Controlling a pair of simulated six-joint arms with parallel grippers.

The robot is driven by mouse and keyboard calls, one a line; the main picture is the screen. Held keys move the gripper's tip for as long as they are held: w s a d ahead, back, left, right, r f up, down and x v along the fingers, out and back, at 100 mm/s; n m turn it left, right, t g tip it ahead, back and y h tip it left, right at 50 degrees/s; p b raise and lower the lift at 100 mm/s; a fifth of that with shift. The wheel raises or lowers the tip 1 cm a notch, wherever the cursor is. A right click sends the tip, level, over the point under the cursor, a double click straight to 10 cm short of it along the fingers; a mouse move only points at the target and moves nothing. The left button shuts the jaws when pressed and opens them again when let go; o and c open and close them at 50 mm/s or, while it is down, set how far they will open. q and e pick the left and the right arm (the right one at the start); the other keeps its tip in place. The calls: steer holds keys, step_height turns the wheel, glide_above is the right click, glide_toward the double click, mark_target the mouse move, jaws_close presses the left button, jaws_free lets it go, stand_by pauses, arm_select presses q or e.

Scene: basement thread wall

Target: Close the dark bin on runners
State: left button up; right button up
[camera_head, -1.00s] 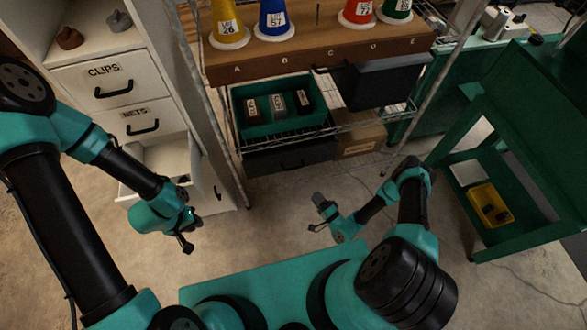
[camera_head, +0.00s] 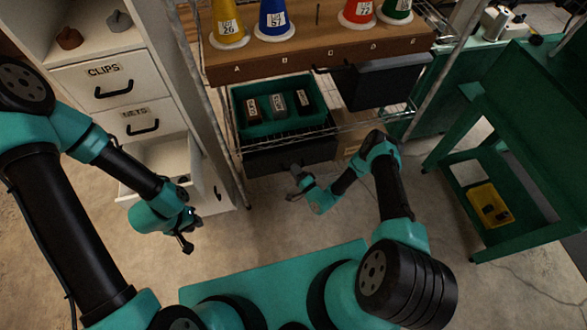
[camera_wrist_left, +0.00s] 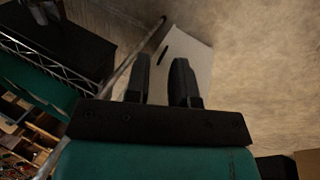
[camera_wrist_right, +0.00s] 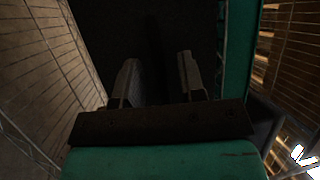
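A dark bin (camera_head: 314,152) sits low in the wire rack, below a green crate (camera_head: 240,124), with its front and handle facing me. A dark surface, apparently this bin (camera_wrist_right: 150,25), fills the upper middle of the right wrist view. My right gripper (camera_head: 293,184) is in front of the bin, near its handle; its fingers (camera_wrist_right: 158,75) are apart with nothing clearly between them. I cannot tell whether it touches the bin. My left gripper (camera_head: 188,238) hangs empty beside the white cabinet; its fingers (camera_wrist_left: 160,75) stand apart.
A second dark bin (camera_head: 385,80) hangs under the brown board (camera_head: 320,55) at the right. A white drawer (camera_head: 165,158) stands open near my left arm. A green cart (camera_head: 520,130) stands at the right. The floor between is clear.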

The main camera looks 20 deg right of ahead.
steer(key=shift+w+a+r, duration=0.1)
steer(key=shift+w+a, duration=0.15)
steer(key=shift+w, duration=0.3)
jaws_close()
